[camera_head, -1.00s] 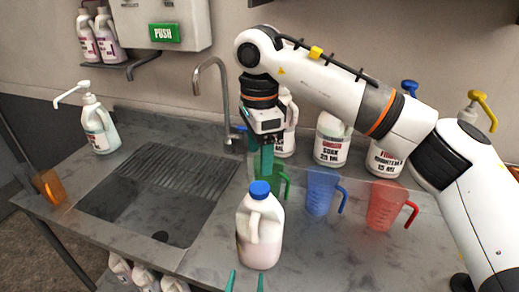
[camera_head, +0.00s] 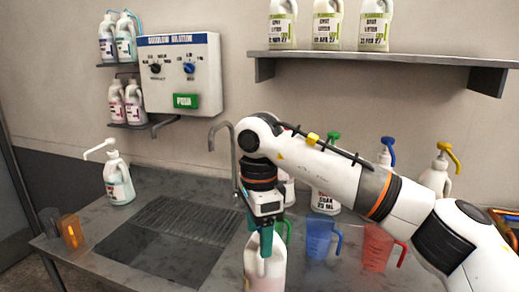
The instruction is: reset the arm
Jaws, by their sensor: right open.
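My right arm comes in from the right. Its gripper (camera_head: 260,231) points down with teal fingers, open, at the top of a white jug (camera_head: 265,268) near the bottom edge of the head view. One finger overlaps the jug's top and its cap cannot be made out. I cannot tell whether the finger touches the jug. My left gripper is not in view.
A blue pitcher (camera_head: 319,238) and a red pitcher (camera_head: 378,246) stand right of the jug, with a mostly hidden green one behind the gripper. The sink (camera_head: 165,245) lies left. A pump bottle (camera_head: 118,180) and orange cup (camera_head: 71,231) stand farther left. A shelf (camera_head: 380,62) hangs above.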

